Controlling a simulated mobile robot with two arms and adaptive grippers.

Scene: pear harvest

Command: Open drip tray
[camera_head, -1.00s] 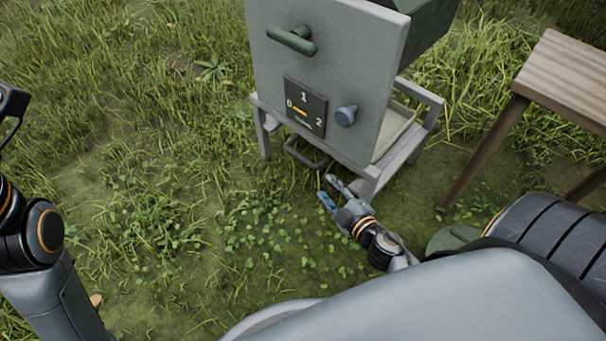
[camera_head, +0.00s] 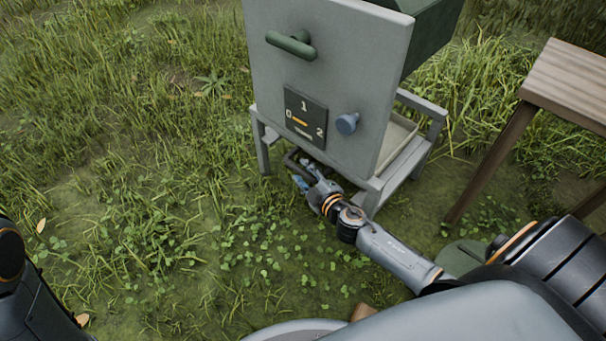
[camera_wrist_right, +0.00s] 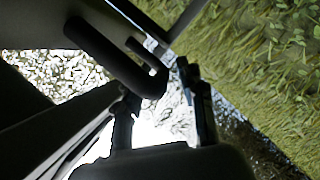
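The drip tray (camera_head: 402,136) is the pale, shallow tray under the grey machine, seen through its right side. Its dark bar handle (camera_head: 291,158) sticks out low at the front. My right gripper (camera_head: 303,175) is low at the handle, overlapping its right part. In the right wrist view the handle (camera_wrist_right: 104,56) reaches in from the upper left, and its end lies near the space between my two fingers (camera_wrist_right: 160,95). The fingers stand apart. Whether they touch the handle I cannot tell. My left gripper is out of view.
The grey machine (camera_head: 330,75) stands on short legs and has a green handle (camera_head: 291,44), a blue-grey knob (camera_head: 347,124) and a dial plate (camera_head: 305,117). A wooden table (camera_head: 570,85) stands at the right. The grass in front and left is free.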

